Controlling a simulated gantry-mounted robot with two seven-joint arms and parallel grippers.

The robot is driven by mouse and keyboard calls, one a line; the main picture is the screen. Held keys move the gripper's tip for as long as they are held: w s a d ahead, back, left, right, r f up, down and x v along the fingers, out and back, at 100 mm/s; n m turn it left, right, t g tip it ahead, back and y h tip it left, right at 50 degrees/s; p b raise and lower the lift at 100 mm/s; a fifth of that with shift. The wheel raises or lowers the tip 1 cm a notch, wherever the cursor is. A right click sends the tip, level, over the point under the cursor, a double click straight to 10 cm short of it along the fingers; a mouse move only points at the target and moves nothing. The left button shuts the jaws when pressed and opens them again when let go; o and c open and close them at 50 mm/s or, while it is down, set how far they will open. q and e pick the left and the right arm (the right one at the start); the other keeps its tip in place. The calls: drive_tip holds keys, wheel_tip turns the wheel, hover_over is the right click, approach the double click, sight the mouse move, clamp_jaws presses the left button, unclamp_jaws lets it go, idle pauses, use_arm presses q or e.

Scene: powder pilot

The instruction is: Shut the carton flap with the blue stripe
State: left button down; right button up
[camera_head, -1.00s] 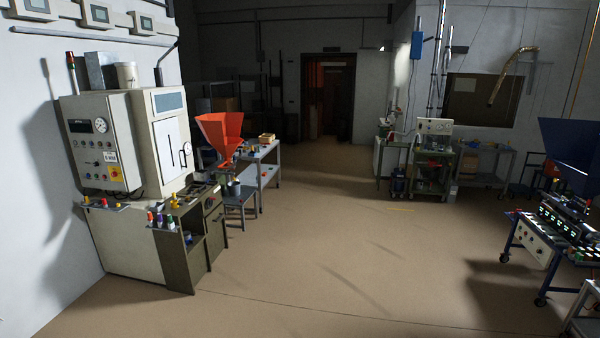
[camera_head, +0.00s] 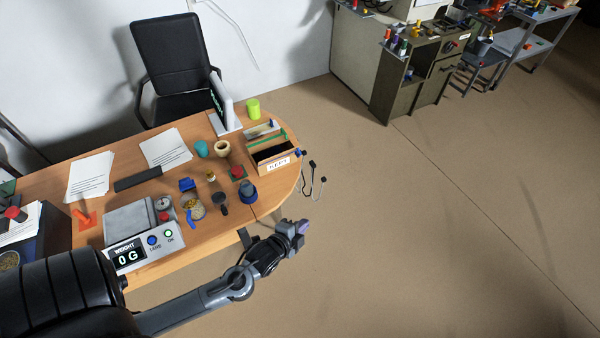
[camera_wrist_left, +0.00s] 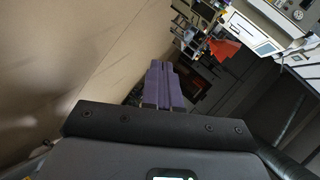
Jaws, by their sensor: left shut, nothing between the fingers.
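A small open brown box (camera_head: 274,170) with a white label stands near the right end of the wooden desk; it looks like the carton. A green strip lies along its far side. A small blue thing (camera_head: 299,152) shows at its right edge; I cannot tell if it is a stripe on a flap. My left gripper (camera_head: 300,227) is beyond the desk's front edge, below and apart from the box. Its purple fingers are together and empty, as the left wrist view (camera_wrist_left: 163,84) also shows. My right gripper is not in view.
The desk (camera_head: 235,158) also bears a weighing scale (camera_head: 135,232), papers (camera_head: 166,149), a monitor (camera_head: 222,105), a green cup (camera_head: 253,108) and several small jars. A black chair (camera_head: 178,60) stands behind. Thin dark cables hang at the desk's right end. Open floor lies to the right.

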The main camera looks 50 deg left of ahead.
use_arm(q)
drive_tip(key=w+a+f+m+t+y+b, duration=0.35)
drive_tip(key=w+a+f+b, duration=0.25)
drive_tip(key=a+f+b, duration=0.8)
drive_tip(key=w+a+f+m+t+y+b, duration=0.3)
drive_tip(key=w+a+f+b, duration=0.65)
drive_tip(key=b, duration=0.95)
drive_tip(key=w+a+r+n+y+b, duration=0.1)
drive_tip(key=w+a+r+n+b, duration=0.1)
drive_tip(key=w+a+b, duration=0.7)
drive_tip(key=shift+w+r+b, duration=0.15)
drive_tip(key=shift+w+b, duration=0.45)
drive_tip(key=shift+b, duration=2.6)
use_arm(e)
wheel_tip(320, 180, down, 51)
use_arm(q)
drive_tip(key=shift+y, duration=0.25)
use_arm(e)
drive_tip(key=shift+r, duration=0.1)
